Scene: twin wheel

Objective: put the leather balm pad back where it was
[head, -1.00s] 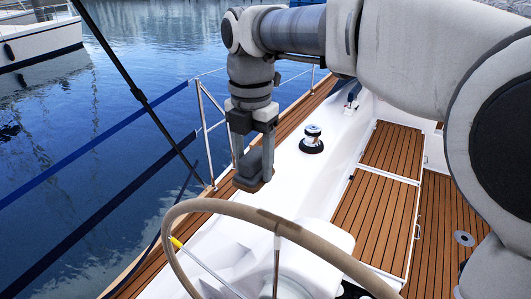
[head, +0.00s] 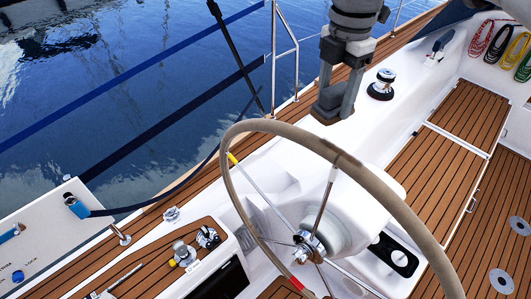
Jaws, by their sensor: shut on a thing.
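My gripper (head: 337,98) points down beyond the steering wheel, above the white side of the cockpit. It is shut on the leather balm pad (head: 325,118), whose small brown underside shows below the fingertips. The rest of the pad is hidden by the fingers. The leather-covered wheel (head: 253,128) stands in front, nearer to me, and the pad is apart from its rim. A darker patch shows on the rim near its top.
A winch (head: 381,84) stands right of my gripper. At lower left, a wooden side deck (head: 75,262) carries several metal fittings. Coiled ropes (head: 502,45) hang at the upper right. The slatted bench (head: 455,125) is clear. Blue straps cross the water side.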

